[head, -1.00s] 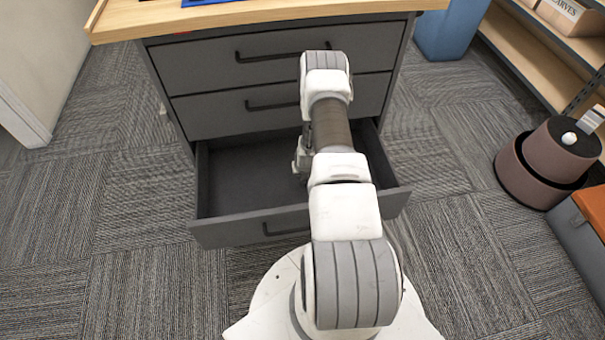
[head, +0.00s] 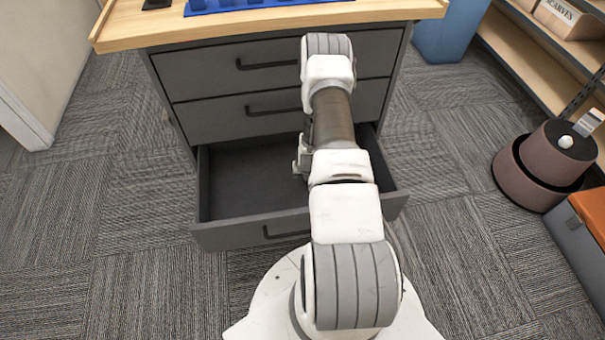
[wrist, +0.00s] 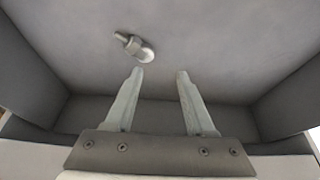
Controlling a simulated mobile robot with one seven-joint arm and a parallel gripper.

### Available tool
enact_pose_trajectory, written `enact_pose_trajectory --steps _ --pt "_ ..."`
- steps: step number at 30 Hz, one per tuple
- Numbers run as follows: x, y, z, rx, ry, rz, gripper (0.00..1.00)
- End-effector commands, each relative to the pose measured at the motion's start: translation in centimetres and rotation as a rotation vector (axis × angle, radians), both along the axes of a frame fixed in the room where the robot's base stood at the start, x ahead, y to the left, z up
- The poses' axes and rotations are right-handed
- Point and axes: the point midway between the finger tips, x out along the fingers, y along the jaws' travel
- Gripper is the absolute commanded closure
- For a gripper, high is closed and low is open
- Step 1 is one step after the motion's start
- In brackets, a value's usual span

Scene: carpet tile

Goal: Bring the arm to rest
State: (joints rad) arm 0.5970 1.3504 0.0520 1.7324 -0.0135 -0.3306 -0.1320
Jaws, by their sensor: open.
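My gripper (wrist: 160,75) is open in the wrist view, with its two fingers apart and nothing between them. It points into the open bottom drawer (head: 235,235) of a grey cabinet. A small metal bolt-like piece (wrist: 133,45) lies on the drawer floor, just beyond the left fingertip; I cannot tell whether they touch. In the head view my arm (head: 333,120) reaches forward over the drawer and hides most of my gripper and part of the drawer's right side.
The two upper drawers (head: 225,75) are shut. A wooden top (head: 400,10) with a blue rack (head: 240,4) is above them. A round mauve container (head: 540,165), an orange-topped grey box (head: 590,215) and shelving (head: 530,50) stand at right. Carpet at left is clear.

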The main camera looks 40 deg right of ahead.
Motion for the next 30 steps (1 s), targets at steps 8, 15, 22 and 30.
enact_pose_trajectory --steps 8,15,22,30 --pt "-1.7 0.8 4.9 0.000 0.000 0.000 0.45" --pt "-2.2 1.0 5.8 0.000 -0.001 0.000 0.45" --pt "-1.9 1.0 6.2 -0.001 -0.002 0.003 0.45" --pt "1.4 1.9 13.6 -0.015 -0.012 0.054 0.45"
